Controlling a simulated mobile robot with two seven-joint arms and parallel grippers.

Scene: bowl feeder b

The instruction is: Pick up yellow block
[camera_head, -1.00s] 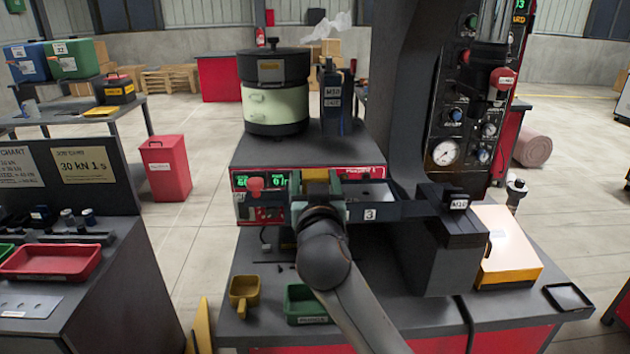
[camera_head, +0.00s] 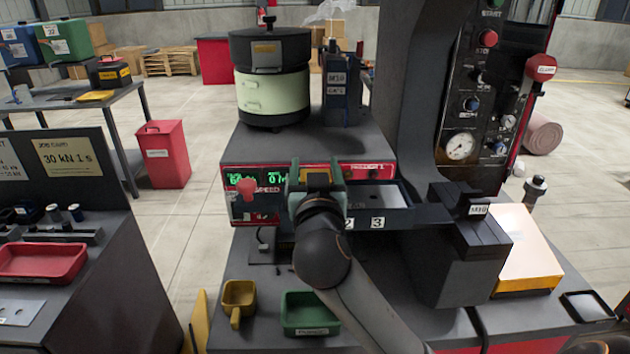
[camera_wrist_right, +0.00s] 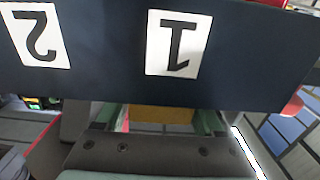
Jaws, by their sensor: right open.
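The yellow block (camera_wrist_right: 161,115) shows in the right wrist view as a yellow-brown patch between the two green fingers of my right gripper. It is partly covered by the dark tray front with labels 1 and 2 (camera_wrist_right: 110,75). In the head view my right gripper (camera_head: 316,174) is at the left part of the compartmented tray (camera_head: 400,220) on the feeder's front. It is open, and whether the fingers touch the block cannot be told. My left gripper is not in view.
The feeder bowl (camera_head: 272,90) stands on the grey feeder housing (camera_head: 340,145). The dark column (camera_head: 405,110) and a gauge panel (camera_head: 470,110) stand to the right.

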